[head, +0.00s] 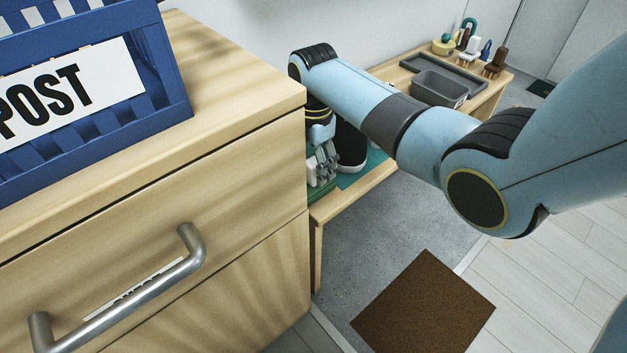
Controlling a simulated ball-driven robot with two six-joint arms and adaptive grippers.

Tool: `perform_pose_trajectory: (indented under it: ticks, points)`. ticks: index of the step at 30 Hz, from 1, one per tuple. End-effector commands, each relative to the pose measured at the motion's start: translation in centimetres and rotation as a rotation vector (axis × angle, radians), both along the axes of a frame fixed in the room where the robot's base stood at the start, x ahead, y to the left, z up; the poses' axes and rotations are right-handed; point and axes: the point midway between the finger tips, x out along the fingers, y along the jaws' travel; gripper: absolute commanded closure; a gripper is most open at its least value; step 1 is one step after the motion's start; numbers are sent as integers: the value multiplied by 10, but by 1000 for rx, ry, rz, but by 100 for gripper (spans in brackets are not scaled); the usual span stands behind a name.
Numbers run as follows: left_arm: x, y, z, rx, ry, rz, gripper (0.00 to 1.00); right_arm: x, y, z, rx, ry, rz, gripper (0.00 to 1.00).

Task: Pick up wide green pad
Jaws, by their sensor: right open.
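My right gripper (323,170) reaches down over the low bench (384,172), just past the corner of the drawer cabinet. It is open. A green thing (320,193), which may be the wide green pad, lies below the fingers at the near end of the bench; it is partly hidden by the cabinet and the gripper. I cannot tell whether the fingers touch it. A teal mat (368,169) lies to its right, with a dark shoe with a white sole (350,150) above it. My left gripper is not in view.
The wooden cabinet (230,190) with a metal handle (120,300) fills the left side. A blue POST crate (165,80) stands on it. A grey bin (440,88) and several small items stand farther along the bench. A brown doormat (423,308) lies on the floor.

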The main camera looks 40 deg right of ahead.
Motion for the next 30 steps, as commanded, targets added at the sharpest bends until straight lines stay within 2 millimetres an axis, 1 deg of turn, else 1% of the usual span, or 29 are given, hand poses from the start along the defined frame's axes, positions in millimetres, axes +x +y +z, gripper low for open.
perform_pose_trajectory:
  ticks: [1,2,8,13,21,22,30]
  points:
    - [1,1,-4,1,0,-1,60,0,0,-8,0,2,0,40]
    - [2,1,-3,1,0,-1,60,0,0,-9,0,1,0,40]
    - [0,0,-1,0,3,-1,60,1,0,-7,0,-2,1,40]
    - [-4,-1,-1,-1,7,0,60,1,0,-7,0,-1,0,63]
    - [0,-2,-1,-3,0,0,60,0,1,-7,0,-1,0,98]
    - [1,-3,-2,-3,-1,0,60,0,1,-7,1,-1,0,100]
    - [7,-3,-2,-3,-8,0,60,0,1,-7,1,-1,0,100]
